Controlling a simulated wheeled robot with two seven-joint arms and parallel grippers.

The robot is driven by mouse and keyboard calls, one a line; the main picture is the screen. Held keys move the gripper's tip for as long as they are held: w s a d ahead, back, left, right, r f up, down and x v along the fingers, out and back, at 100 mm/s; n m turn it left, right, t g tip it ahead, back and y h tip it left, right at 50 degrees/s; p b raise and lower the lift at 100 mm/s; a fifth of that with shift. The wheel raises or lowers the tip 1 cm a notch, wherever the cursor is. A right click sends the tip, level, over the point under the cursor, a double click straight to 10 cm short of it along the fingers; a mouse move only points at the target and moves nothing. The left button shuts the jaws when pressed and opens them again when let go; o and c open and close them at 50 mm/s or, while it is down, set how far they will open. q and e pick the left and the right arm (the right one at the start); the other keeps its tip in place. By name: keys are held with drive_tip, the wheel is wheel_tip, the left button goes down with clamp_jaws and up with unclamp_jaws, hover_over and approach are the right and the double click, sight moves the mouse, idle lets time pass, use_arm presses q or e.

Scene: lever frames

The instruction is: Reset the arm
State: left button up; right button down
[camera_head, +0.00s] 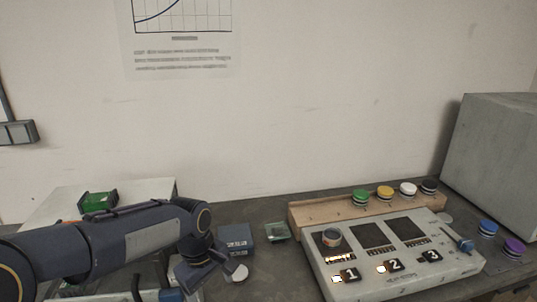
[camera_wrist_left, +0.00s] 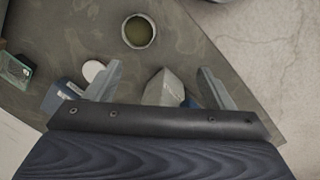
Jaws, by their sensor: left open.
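My left arm (camera_head: 110,240) comes in from the left and reaches out low over the dark table. My left gripper (camera_head: 200,278) points down near the table's front, left of the white console. In the left wrist view its two fingers (camera_wrist_left: 157,85) stand wide apart. A pale grey block (camera_wrist_left: 165,88) shows in the gap between them, not visibly gripped. My right gripper is in neither view.
A blue box (camera_head: 236,238), a white disc (camera_head: 240,272) and a small green item (camera_head: 277,232) lie beside the gripper. A numbered console (camera_head: 400,270) with a blue lever (camera_head: 462,243) stands right; coloured knobs line a wooden rack (camera_head: 310,219). A grey cabinet (camera_head: 495,150) stands far right.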

use_arm(q)
drive_tip(key=s+a+r+m+t+h, duration=0.1)
drive_tip(key=s+a+m, duration=0.3)
drive_tip(key=s, duration=0.6)
drive_tip(key=s+a+r+m+t+h, duration=0.1)
drive_tip(key=s+a+m+t, duration=0.3)
drive_tip(key=s, duration=0.6)
drive_tip(key=shift+s+r+h, duration=0.25)
drive_tip(key=shift+h, duration=0.05)
